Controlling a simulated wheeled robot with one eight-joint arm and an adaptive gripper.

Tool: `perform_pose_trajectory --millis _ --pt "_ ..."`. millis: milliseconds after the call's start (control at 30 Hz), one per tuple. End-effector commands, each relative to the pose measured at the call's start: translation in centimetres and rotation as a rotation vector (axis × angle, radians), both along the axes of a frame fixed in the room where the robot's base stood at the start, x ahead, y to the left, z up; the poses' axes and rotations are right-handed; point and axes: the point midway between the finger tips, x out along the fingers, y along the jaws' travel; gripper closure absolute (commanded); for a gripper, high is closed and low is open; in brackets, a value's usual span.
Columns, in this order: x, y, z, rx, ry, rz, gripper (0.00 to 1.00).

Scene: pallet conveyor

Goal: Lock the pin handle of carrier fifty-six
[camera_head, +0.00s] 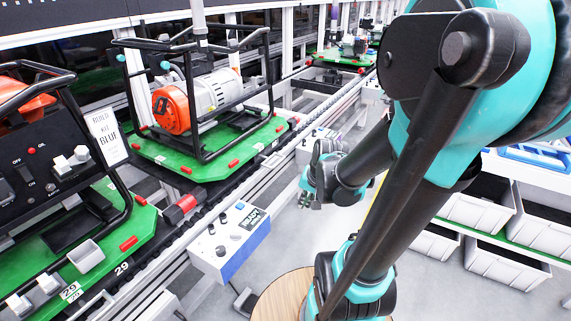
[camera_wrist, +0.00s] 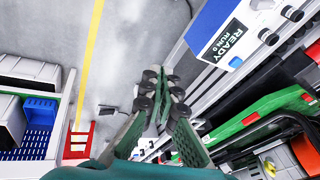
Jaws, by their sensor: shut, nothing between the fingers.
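A green carrier (camera_head: 160,150) with a black tube frame sits on the conveyor left of centre; it bears an orange and silver motor (camera_head: 172,108). I cannot read a number on it. Another green carrier (camera_head: 145,225) at the left is marked 29. A third green carrier (camera_head: 330,56) stands farther back, its number too small to read. I see no label fifty-six and cannot single out its pin handle. My gripper (camera_head: 306,196) is shut and empty, over the floor right of the conveyor. Its fingers (camera_wrist: 160,92) also show in the wrist view.
A white control box (camera_head: 230,243) marked READY stands at the conveyor's near side; it shows in the wrist view (camera_wrist: 225,40). A round wooden top (camera_head: 285,298) lies below my arm. Grey bins (camera_head: 480,212) stand at the right. Grey floor between is open.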

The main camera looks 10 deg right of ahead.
Motion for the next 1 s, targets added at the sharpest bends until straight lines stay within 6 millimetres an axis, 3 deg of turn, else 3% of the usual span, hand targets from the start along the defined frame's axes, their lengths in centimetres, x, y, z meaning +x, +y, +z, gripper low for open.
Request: perform_pose_trajectory --millis 467,800,1000 --pt "11.9 -1.7 0.8 0.54 0.165 -0.723 1.0" --pt "19.7 -5.4 -0.1 0.92 0.352 -1.183 1.0" --pt "22.8 -7.7 -0.8 1.091 0.465 -1.374 1.0"
